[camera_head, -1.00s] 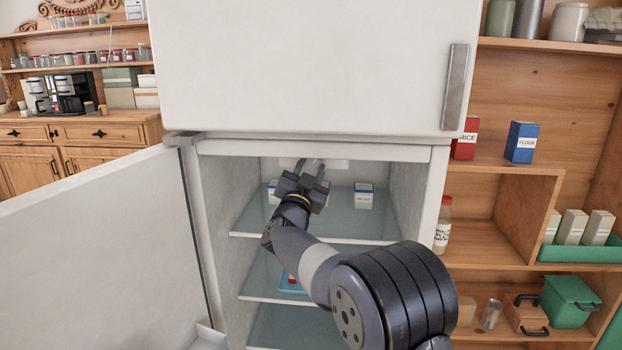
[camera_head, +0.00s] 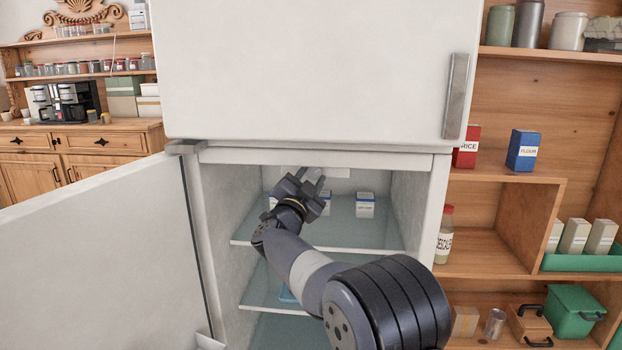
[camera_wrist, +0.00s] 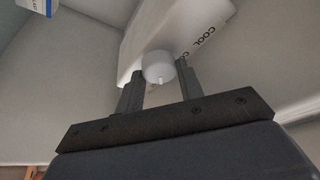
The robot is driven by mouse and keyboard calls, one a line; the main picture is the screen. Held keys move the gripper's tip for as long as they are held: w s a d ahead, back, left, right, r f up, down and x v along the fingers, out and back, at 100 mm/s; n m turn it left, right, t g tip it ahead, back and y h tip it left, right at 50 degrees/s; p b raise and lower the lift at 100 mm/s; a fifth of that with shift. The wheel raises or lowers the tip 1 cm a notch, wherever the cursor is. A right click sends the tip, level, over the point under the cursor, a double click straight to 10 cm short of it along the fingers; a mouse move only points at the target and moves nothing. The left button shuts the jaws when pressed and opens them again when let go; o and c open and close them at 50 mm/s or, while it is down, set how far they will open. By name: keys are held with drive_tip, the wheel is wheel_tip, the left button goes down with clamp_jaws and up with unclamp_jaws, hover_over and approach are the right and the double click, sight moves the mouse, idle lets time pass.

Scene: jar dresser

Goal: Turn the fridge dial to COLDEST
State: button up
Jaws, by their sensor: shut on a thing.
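The fridge dial (camera_wrist: 158,66) is a small white round knob on a white control housing (camera_wrist: 150,30) in the wrist view. A small pale mark shows on the dial's near edge. The word COOL is printed on the housing to the right; other lettering is partly cut off, and COLDEST is not readable. My gripper (camera_wrist: 161,78) is shut on the dial, one finger on each side. In the head view my gripper (camera_head: 312,180) is inside the open fridge, high up under the top of the compartment. The dial is hidden there, and part of the white housing (camera_head: 335,172) shows.
The fridge door (camera_head: 100,260) stands open at the left. Small white boxes (camera_head: 365,205) stand on the glass shelf (camera_head: 350,237) below and behind my gripper. The compartment's side walls are close on both sides. The upper door (camera_head: 310,70) is shut.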

drive_tip(key=o, duration=1)
drive_tip(key=b+v, duration=0.2)
drive_tip(key=v, duration=0.8)
drive_tip(key=shift+s+a+f, duration=0.1)
drive_tip(key=shift+s+f, duration=0.05)
drive_tip(key=shift+s, duration=0.2)
drive_tip(key=shift+w, duration=0.1)
drive_tip(key=shift+n, duration=0.3)
drive_tip(key=p+x, duration=0.2)
drive_tip(key=x, duration=0.8)
drive_tip(key=shift+w, duration=0.3)
